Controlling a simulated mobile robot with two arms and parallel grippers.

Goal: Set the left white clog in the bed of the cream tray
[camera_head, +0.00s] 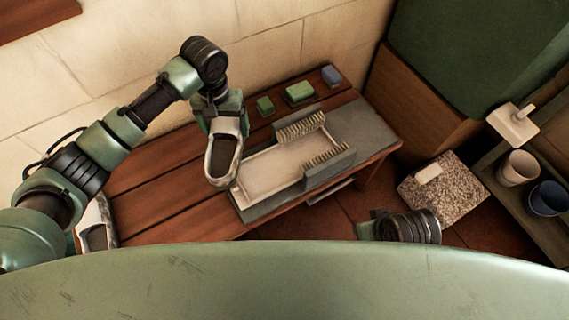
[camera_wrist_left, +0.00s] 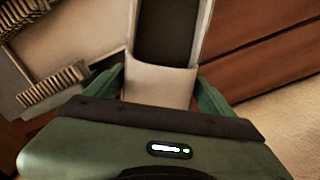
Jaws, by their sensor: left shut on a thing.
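My left gripper (camera_head: 222,112) is shut on a white clog (camera_head: 222,168) with a dark inside, gripping one end of it. The clog hangs tilted above the bench, beside the left end of the cream tray (camera_head: 268,172). In the left wrist view the clog (camera_wrist_left: 160,82) sits between the green fingers, and the tray (camera_wrist_left: 82,30) lies to its left. The tray's visible bed is empty. A second white clog (camera_head: 97,232) is at the bench's left end, partly hidden by my arm. My right gripper (camera_head: 375,226) is low at the front, its jaws unclear.
Bristle brushes (camera_head: 302,127) in grey holders flank the tray's right part, on a grey base (camera_head: 262,210). Green and blue blocks (camera_head: 299,92) lie along the bench's back. A speckled block (camera_head: 440,190) and cups (camera_head: 519,168) are at right. The bench's left middle (camera_head: 160,190) is clear.

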